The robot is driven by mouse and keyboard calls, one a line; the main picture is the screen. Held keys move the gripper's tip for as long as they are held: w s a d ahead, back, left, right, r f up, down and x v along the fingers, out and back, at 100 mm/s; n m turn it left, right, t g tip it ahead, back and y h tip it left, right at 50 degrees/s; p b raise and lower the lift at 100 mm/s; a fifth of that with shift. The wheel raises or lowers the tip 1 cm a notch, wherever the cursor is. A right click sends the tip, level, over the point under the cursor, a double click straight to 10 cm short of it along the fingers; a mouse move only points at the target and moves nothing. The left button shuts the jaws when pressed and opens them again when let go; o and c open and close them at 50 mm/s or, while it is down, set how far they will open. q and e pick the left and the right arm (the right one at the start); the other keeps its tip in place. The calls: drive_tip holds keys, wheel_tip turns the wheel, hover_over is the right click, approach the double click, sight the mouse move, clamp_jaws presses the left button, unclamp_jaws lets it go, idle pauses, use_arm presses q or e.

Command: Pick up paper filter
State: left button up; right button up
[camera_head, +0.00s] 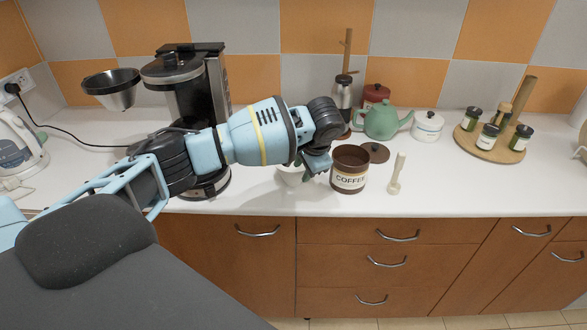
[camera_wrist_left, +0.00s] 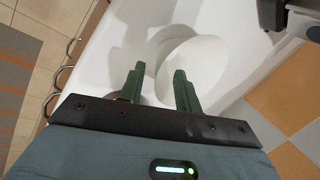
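The paper filter (camera_head: 291,177) looks like a small white cup on the white counter, left of the brown coffee canister. My left wrist and gripper partly hide it in the head view. In the left wrist view, the filter (camera_wrist_left: 200,62) shows as a pale round shape just beyond the fingertips. My left gripper (camera_head: 303,172) is low over the filter's right side. In the left wrist view, the left gripper (camera_wrist_left: 160,70) has its two green fingers apart, with one fingertip over the filter's near rim. Nothing is clamped between them. My right gripper is not in view.
The coffee canister (camera_head: 349,180) stands close right of the gripper, with a brown lid (camera_head: 375,152) and pale pestle-like tool (camera_head: 396,174) beyond. A coffee maker (camera_head: 187,75) stands left, behind my arm. A green teapot (camera_head: 382,121) and spice rack (camera_head: 487,148) stand farther right.

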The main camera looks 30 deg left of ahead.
sight(296, 185)
use_arm(q)
drive_tip(key=x, duration=0.4)
drive_tip(key=shift+f, duration=0.15)
clamp_jaws()
